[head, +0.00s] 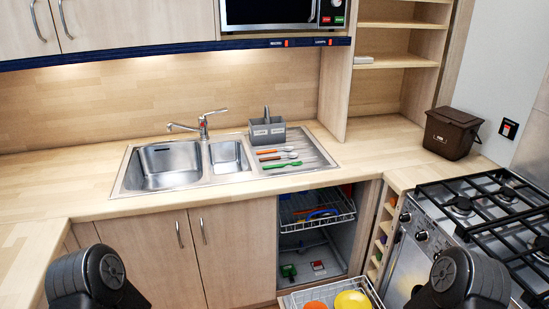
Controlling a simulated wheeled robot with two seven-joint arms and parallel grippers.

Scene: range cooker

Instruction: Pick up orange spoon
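An orange-handled utensil (272,151), which looks like the orange spoon, lies on the ridged drainer (318,158) to the right of the sink. It is the farthest back of a small row there. A pale utensil (279,156) and a green one (284,164) lie in front of it, close together. They are too small for me to make out their ends clearly. Rounded dark links of both my arms show at the bottom left and bottom right, far from the drainer. Neither gripper is in view.
A grey caddy (267,132) stands just behind the utensils. The sink basin (170,165) and tap (202,124) are to the left. Below, an open dishwasher has an upper rack (316,213) and a pulled-out lower rack with dishes (352,299). The hob (463,208) is at right.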

